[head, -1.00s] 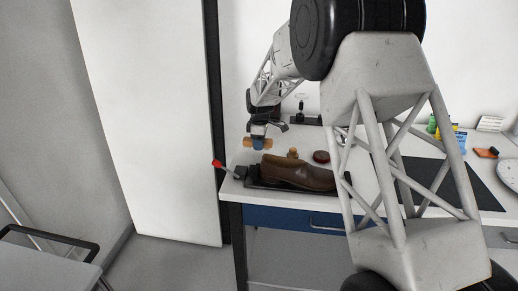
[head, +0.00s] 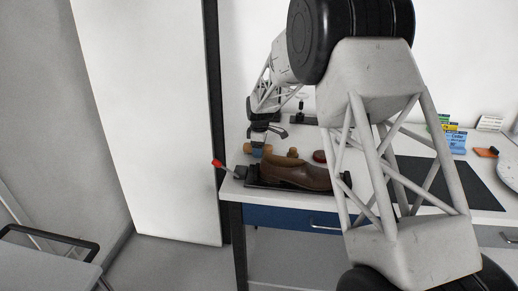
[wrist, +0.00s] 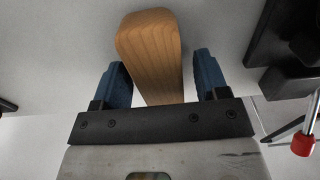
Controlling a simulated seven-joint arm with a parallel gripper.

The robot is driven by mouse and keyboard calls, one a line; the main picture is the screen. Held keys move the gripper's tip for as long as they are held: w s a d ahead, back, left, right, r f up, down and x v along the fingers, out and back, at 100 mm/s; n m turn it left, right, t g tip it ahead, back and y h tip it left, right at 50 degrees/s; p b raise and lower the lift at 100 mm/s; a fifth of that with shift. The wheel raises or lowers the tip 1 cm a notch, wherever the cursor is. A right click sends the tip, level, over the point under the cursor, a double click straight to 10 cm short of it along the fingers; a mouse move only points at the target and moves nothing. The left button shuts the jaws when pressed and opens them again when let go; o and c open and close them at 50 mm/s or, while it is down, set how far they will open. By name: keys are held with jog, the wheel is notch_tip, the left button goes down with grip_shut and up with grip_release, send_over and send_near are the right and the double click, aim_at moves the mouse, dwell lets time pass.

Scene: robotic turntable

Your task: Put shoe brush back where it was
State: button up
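The shoe brush (wrist: 152,45) shows as a wooden block between my gripper's blue fingers in the wrist view. My gripper (wrist: 162,78) is open around it, with a narrow gap visible on each side. In the head view the brush (head: 267,150) is low over the table behind the brown shoe (head: 300,175), partly hidden by my gripper (head: 257,149). Its underside is hidden, so I cannot tell surely that it rests on the tabletop.
The shoe sits on a black holder with a red-tipped lever (head: 217,163) at its left. A small wooden item (head: 292,153) and a dark red round tin (head: 319,156) stand behind the shoe. A black mat (head: 428,184) and small boxes (head: 456,142) are on the right.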

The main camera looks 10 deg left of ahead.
jog(key=shift+r, duration=0.15)
notch_tip(320, 180, up, 12)
jog(key=shift+d, duration=0.15)
dwell(0.7)
dwell(0.8)
jog(key=s+d+r+m+t, duration=0.1)
jog(key=s+d+r+m, duration=0.3)
jog(key=s+d+r, duration=0.55)
jog(key=s+d+r+m, duration=0.45)
jog(key=s+d, duration=0.75)
jog(key=s, duration=0.3)
jog(key=s+d+f+m, duration=0.2)
jog(key=s+d+m, duration=0.1)
jog(key=s, duration=0.7)
jog(key=s+d+f+m+t, duration=0.1)
jog(key=s+d+m, duration=0.2)
jog(key=s, duration=0.8)
jog(key=s+d+f+m, duration=0.2)
jog(key=s+d, duration=0.3)
jog(key=s, duration=0.5)
jog(key=shift+s+d+f+m+t, duration=0.25)
jog(key=shift+s+f+m+t, duration=0.05)
jog(key=shift+m, duration=0.55)
